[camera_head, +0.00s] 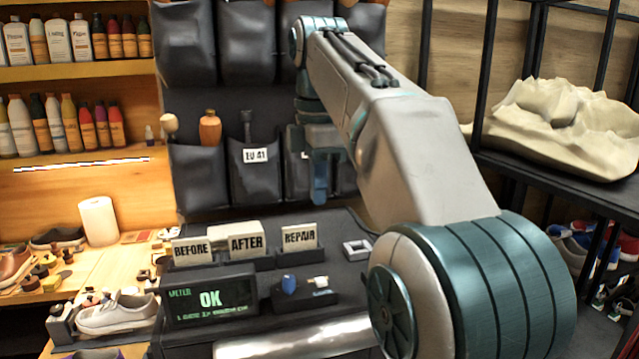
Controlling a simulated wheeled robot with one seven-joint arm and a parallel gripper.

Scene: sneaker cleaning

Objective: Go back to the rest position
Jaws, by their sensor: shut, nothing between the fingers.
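My gripper (321,178) hangs at the end of my arm, in the upper middle of the head view. It points down in front of the black hanging pocket organizer. Its fingers are together and it holds nothing. It is above the back of the dark work surface and apart from it. My arm reaches from the lower right up to the top middle and hides part of the organizer and the surface's right side.
Cards reading BEFORE (192,250), AFTER (247,239) and REPAIR (299,238) stand on the dark surface behind a display (210,300) reading OK. Bottle shelves (75,70) are at left. A black rack (545,165) with a pale crumpled cloth-like piece (560,125) is at right.

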